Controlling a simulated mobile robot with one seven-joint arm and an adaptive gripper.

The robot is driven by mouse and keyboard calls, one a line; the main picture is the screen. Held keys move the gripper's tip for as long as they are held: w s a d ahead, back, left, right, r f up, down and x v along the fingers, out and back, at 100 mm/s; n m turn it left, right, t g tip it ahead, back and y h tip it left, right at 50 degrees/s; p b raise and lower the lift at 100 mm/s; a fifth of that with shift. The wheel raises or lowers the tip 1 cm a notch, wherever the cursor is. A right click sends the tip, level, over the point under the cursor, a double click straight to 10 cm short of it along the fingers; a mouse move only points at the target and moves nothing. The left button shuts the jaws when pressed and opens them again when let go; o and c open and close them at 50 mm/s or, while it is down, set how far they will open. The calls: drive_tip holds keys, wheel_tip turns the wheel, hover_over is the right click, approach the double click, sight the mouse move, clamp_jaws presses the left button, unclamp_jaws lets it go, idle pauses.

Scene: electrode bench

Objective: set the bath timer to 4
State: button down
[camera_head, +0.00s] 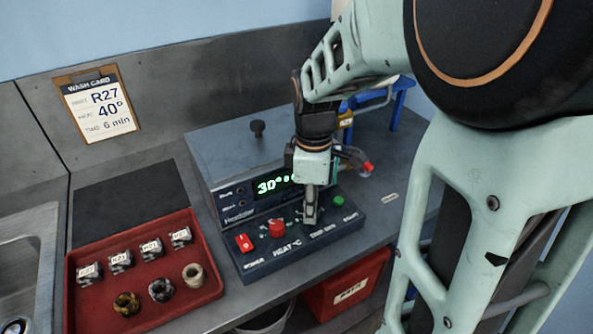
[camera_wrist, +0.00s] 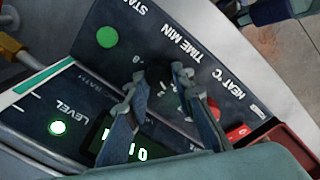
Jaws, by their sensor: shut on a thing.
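The bath (camera_head: 240,165) is a grey box with a dark sloped control panel (camera_head: 335,222). In the head view my gripper (camera_head: 310,216) points down at the panel over the TIME MIN place and hides the knob there. In the wrist view the dark timer knob (camera_wrist: 158,72) sits between the fingertips of my gripper (camera_wrist: 157,82), which are shut on it. The knob's pointer and most dial numbers are too dark or covered to read. The display (camera_head: 272,186) shows 30° and is partly hidden by my gripper.
The red HEAT knob (camera_head: 277,228) and red power switch (camera_head: 244,243) lie left of my gripper; the green start button (camera_head: 339,200) lies right. A red tray (camera_head: 190,308) holds several small parts. The wash card (camera_head: 97,105) reads R27, 40°, 6 min.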

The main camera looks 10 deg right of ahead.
drive_tip(key=m, duration=0.7)
drive_tip(key=shift+w, duration=0.1)
drive_tip(key=m, duration=0.6)
drive_tip(key=shift+m+p, duration=0.3)
drive_tip(key=shift+p, duration=0.1)
drive_tip(key=c, duration=1.7)
unclamp_jaws()
drive_tip(key=shift+d, duration=0.1)
drive_tip(key=shift+o, duration=0.2)
wheel_tip(320, 180, up, 12)
drive_tip(key=shift+a, duration=0.3)
